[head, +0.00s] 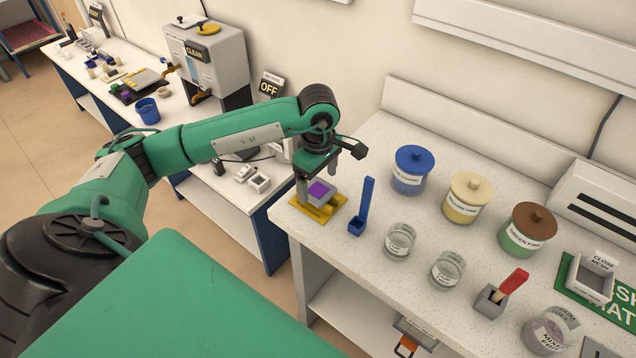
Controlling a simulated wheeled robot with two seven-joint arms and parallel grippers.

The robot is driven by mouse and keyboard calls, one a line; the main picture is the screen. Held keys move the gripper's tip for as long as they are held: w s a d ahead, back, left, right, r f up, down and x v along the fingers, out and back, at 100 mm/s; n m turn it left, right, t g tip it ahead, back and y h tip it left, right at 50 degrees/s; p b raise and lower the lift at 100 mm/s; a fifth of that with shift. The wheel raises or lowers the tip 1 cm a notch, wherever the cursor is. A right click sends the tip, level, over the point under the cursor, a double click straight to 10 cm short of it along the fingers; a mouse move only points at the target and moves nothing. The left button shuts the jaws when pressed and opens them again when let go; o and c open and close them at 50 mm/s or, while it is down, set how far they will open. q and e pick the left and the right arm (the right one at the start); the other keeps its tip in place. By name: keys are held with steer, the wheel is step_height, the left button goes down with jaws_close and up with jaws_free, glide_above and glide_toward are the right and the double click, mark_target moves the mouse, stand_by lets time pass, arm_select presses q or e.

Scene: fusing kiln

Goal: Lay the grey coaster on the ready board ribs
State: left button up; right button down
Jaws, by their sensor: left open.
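The board's ribs are mostly hidden by the piece and my gripper. My left gripper (318,182) points down at the piece, with its two fingers apart. One finger is at the piece's left side, the other behind it. I cannot tell whether they touch it. My right gripper is not in view.
Further right are two glass cups (399,240), lidded jars (409,172) and a grey block with a red-handled tool (492,300). A second bench (200,130) with a grey machine stands at the left.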

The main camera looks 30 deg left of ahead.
mark_target(318, 190)
arm_select(q)
step_height(318, 190, up, 10)
steer(key=b, duration=0.2)
steer(key=shift+r, duration=0.2)
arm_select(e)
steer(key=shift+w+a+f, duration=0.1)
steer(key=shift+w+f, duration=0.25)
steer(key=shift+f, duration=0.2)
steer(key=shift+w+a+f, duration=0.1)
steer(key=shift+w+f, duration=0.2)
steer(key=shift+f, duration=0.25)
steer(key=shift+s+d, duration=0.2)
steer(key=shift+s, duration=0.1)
